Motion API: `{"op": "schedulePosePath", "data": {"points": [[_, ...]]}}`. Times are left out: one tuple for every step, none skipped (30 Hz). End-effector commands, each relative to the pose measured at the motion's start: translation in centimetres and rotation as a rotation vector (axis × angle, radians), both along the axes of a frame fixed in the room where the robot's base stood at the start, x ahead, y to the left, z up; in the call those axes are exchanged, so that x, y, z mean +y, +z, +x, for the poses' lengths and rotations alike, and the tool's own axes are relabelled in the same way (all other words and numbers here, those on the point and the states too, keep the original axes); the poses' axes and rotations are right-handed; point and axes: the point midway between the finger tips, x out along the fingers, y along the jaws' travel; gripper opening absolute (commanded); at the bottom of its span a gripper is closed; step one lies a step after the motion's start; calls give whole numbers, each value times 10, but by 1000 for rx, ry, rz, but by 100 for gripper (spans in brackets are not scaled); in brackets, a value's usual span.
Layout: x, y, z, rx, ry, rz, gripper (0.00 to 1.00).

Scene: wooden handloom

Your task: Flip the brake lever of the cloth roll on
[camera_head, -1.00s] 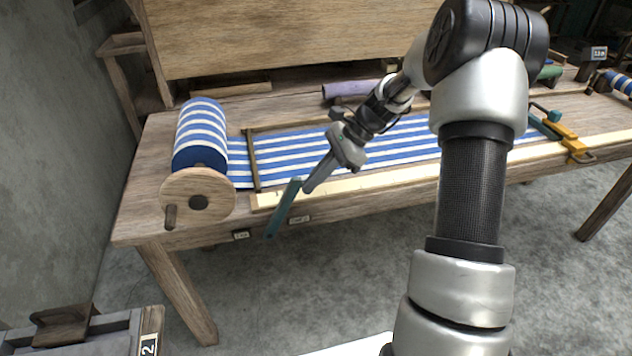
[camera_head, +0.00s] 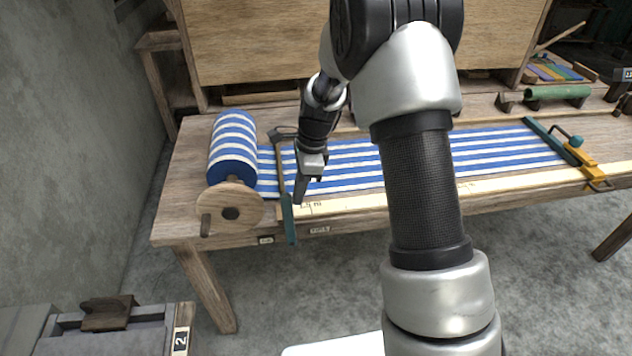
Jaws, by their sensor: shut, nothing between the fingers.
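The cloth roll (camera_head: 232,148), wound in blue and white striped cloth, lies at the left end of the wooden loom. Its round wooden end disc (camera_head: 246,208) with a peg handle faces me. The brake lever, a teal bar (camera_head: 289,220), hangs nearly upright over the loom's front edge, right of the disc. My gripper (camera_head: 300,194) points down, shut and empty, close to the right of the lever's upper end. I cannot tell whether the fingers touch it. The lever's pivot is not clear.
Striped cloth (camera_head: 420,155) stretches across the loom, with a pale strip (camera_head: 345,205) along its front. A yellow clamp (camera_head: 588,165) and a green roller (camera_head: 557,92) are at the right. A grey box labelled 2 (camera_head: 130,335) stands at lower left.

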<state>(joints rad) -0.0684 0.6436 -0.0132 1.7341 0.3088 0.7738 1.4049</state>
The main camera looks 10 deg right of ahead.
Motion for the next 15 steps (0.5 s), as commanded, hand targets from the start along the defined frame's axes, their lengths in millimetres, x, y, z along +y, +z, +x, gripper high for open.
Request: {"op": "schedulePosePath", "data": {"points": [[10,5,-1,1,9,-33,0],[14,5,-1,2,10,-53,0],[19,4,-1,1,8,-76,0],[21,4,-1,1,7,-94,0],[25,4,-1,0,7,-109,0],[27,3,0,2,1,-108,0],[29,3,0,2,0,-106,0],[31,2,0,2,0,-106,0],[34,2,0,2,0,-105,0],[36,2,0,2,0,-105,0],[38,1,0,2,0,-105,0],[40,1,0,2,0,-104,0],[41,1,0,2,0,-104,0],[42,1,0,2,0,-103,0],[44,1,0,2,0,-102,0]]}}
